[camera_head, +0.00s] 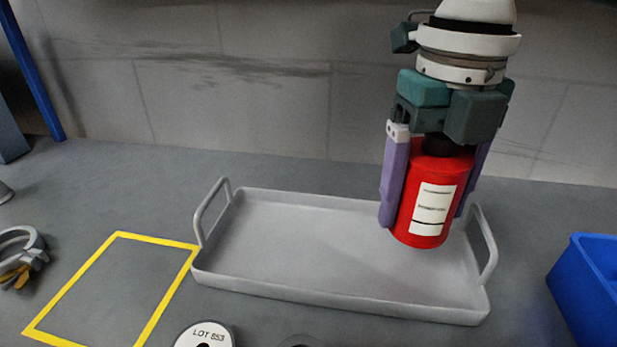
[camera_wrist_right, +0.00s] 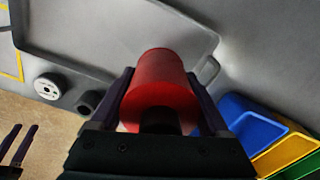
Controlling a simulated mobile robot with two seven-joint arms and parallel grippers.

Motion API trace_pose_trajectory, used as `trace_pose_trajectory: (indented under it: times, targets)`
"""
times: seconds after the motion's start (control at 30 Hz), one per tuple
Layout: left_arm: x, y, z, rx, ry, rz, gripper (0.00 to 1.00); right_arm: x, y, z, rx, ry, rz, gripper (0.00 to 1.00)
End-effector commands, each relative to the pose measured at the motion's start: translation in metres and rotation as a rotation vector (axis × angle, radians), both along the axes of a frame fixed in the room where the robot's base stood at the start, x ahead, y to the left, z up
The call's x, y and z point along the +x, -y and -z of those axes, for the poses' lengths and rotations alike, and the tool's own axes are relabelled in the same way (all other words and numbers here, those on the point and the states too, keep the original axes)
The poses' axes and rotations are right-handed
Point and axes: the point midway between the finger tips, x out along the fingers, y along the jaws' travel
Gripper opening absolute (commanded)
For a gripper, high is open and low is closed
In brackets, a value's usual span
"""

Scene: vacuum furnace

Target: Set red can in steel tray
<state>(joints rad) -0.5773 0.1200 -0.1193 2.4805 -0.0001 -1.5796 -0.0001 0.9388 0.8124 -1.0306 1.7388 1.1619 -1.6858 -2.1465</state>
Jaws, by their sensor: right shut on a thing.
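The red can (camera_head: 433,195), with a white label, is upright between the purple fingers of my right gripper (camera_head: 430,205). The right gripper is shut on it from above. In the right wrist view the can (camera_wrist_right: 160,85) sits between both fingers. The steel tray (camera_head: 310,240) is grey and shallow, with a loop handle at each end. The can is over the right part of the tray, near its right handle. I cannot tell whether its base touches the tray floor. My left gripper (camera_wrist_right: 17,145) shows at the lower left of the right wrist view, its fingers apart and empty.
A yellow taped outline (camera_head: 110,290) lies left of the tray. A white disc marked LOT 853 (camera_head: 205,336) is in front of it. A blue bin (camera_head: 590,285) stands at right. The tray's left and middle are bare.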

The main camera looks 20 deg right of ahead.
Motion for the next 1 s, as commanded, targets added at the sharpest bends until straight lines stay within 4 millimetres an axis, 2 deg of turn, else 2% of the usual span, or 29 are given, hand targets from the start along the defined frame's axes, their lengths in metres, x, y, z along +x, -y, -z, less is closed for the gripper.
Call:
trace_pose_trajectory:
  times: [0.4,0.77,0.8,1.0]
  targets:
    - [-0.001,0.0,0.011,0.0,-0.004,0.001,0.5,0.0,0.0,0.05,0.0,0.0,0.002,0.0]
    - [-0.002,0.0,0.011,0.0,-0.004,0.001,0.5,0.0,0.0,0.054,0.001,0.001,0.002,0.0]
    - [-0.002,0.0,0.011,0.0,-0.004,0.001,0.5,0.0,0.0,0.055,0.001,0.001,0.002,0.8]
    - [-0.002,0.0,0.011,0.0,-0.004,0.001,0.5,0.0,0.0,0.054,0.001,0.001,0.002,1.0]
